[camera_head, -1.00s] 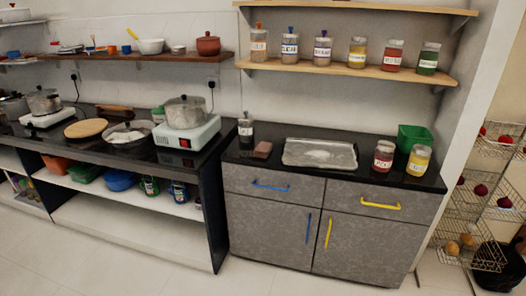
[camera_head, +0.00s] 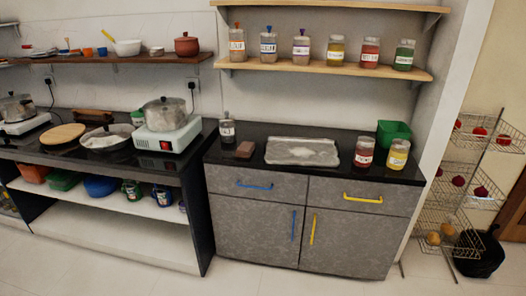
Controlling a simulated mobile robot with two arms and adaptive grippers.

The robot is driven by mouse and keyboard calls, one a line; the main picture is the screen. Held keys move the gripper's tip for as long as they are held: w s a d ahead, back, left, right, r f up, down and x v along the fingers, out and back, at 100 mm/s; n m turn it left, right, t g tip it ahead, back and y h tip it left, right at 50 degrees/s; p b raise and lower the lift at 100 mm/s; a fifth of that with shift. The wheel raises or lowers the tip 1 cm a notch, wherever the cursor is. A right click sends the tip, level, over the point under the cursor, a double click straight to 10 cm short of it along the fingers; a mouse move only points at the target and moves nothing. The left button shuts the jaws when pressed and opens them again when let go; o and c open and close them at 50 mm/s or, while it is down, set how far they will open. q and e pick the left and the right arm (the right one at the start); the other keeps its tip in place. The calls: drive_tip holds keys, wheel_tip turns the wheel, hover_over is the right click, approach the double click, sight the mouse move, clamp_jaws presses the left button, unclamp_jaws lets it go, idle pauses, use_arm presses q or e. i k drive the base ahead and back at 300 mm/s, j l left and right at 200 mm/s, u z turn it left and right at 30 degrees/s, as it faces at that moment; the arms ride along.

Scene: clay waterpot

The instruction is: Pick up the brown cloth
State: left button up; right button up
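A small folded brown piece, which looks like the brown cloth (camera_head: 244,149), lies flat on the black top of the grey cabinet (camera_head: 225,160). It sits near the left end of that top, between a small jar and a metal tray, apart from both. Nothing covers it. Neither of my grippers shows in the head view.
The metal tray (camera_head: 303,151) holds white powder. A small jar (camera_head: 227,129) stands behind the cloth. Red (camera_head: 364,151) and yellow (camera_head: 397,155) jars and a green bin (camera_head: 394,131) stand at right. Jars line the shelf above. The floor in front is clear.

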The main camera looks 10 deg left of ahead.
sight(245, 149)
drive_tip(key=i+j, duration=0.15)
drive_tip(key=i, duration=0.35)
drive_tip(key=i+j, duration=0.15)
drive_tip(key=i, duration=0.3)
drive_tip(key=i+j, duration=0.15)
drive_tip(key=i, duration=0.35)
